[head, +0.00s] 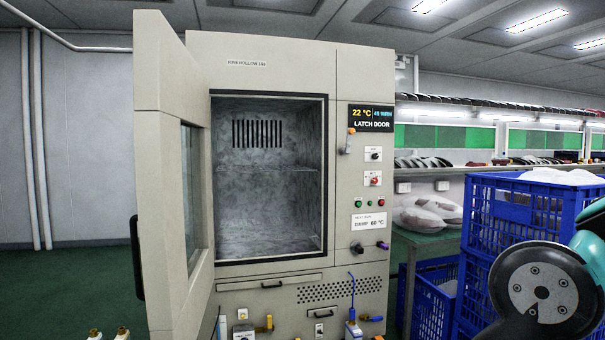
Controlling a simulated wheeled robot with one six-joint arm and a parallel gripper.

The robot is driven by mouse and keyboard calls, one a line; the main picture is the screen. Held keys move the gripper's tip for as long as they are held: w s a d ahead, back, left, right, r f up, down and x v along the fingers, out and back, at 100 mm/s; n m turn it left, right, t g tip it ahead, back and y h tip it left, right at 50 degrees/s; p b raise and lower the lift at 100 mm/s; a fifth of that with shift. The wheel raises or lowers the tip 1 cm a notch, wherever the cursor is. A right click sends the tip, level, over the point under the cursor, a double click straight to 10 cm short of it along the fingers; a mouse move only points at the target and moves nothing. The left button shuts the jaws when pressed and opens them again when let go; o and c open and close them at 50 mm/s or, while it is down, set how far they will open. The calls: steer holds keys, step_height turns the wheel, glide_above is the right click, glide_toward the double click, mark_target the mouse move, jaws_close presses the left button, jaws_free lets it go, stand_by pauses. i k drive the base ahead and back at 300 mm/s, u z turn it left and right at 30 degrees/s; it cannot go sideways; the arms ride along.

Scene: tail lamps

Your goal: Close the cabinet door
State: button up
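The beige test cabinet (262,58) stands in front of me with its chamber (265,185) open and empty, apart from a shelf inside. Its door (160,160) is swung wide open on the left, toward me. The door has a window (191,190) on its inner side and a dark handle (137,258) on its outer edge. A display (371,118) on the cabinet reads "LATCH DOOR". Part of my teal and grey arm shows at the lower right; my gripper is not in view.
Blue crates (512,222) are stacked at the right, holding white items. Behind them are a workbench and lit shelves (480,130) with lamp parts. Small valves and fittings (353,328) stick out at the cabinet's bottom front.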

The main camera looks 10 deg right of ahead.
mark_target(171, 91)
steer(key=k, duration=0.55)
steer(key=u, duration=0.85)
steer(key=i, duration=1.5)
